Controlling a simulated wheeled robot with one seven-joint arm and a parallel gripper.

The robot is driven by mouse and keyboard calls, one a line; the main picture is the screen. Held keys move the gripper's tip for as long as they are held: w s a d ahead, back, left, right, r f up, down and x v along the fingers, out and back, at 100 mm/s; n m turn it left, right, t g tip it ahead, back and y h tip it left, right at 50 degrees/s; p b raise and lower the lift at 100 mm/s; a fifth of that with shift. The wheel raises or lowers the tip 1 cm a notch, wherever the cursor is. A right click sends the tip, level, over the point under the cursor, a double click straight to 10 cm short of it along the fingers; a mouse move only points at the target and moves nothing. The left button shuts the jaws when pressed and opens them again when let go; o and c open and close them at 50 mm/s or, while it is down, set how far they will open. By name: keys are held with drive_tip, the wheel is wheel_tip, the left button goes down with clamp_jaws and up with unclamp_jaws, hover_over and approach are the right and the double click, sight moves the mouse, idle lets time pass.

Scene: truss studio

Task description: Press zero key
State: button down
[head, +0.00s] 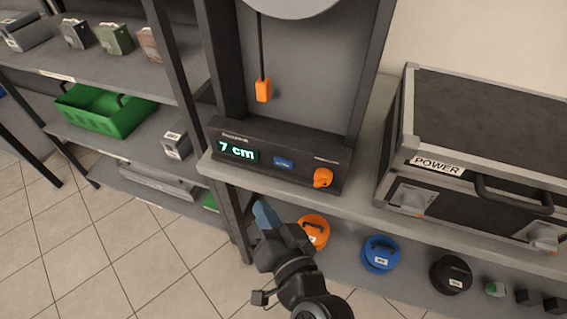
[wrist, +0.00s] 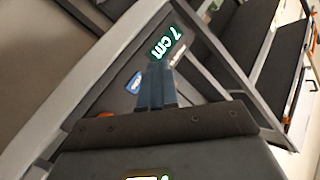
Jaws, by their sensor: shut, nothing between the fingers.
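The blue key (head: 283,162) sits on the dark front panel, between the lit "7 cm" display (head: 238,151) and an orange knob (head: 323,178); its small lettering is too blurred to read. My gripper (head: 264,212) is shut and empty, with blue-grey fingers. In the head view it is below the shelf edge, lower left of the key and apart from it. In the wrist view the closed fingertips (wrist: 157,68) show just right of the blue key (wrist: 134,83) and below the display (wrist: 171,43). The wrist view does not show the depth between fingertips and panel.
An orange weight (head: 263,90) hangs on a cord above the panel. A "POWER" case (head: 480,130) stands to the right. Orange (head: 313,230), blue (head: 380,254) and black (head: 452,274) round weights lie on the lower shelf. A dark upright post (head: 180,75) stands left.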

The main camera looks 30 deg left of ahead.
sight(274, 163)
drive_tip(key=shift+w+a+b, duration=0.3)
drive_tip(key=shift+w+b, duration=0.2)
drive_tip(key=shift+w, duration=0.8)
drive_tip(key=shift+w+a+b, duration=0.35)
drive_tip(key=shift+w+b, duration=0.2)
drive_tip(key=shift+w, duration=0.7)
drive_tip(key=shift+w+a+b, duration=0.3)
drive_tip(key=shift+w+b, duration=0.2)
drive_tip(key=shift+w, duration=0.8)
drive_tip(key=shift+w+a+b, duration=0.1)
drive_tip(key=shift+w+b, duration=0.25)
drive_tip(key=shift+w, duration=0.05)
drive_tip(key=shift+w+a, duration=0.1)
drive_tip(key=shift+w, duration=0.3)
drive_tip(key=shift+s, duration=0.1)
drive_tip(key=shift+s+d, duration=0.2)
drive_tip(key=shift+s, duration=0.5)
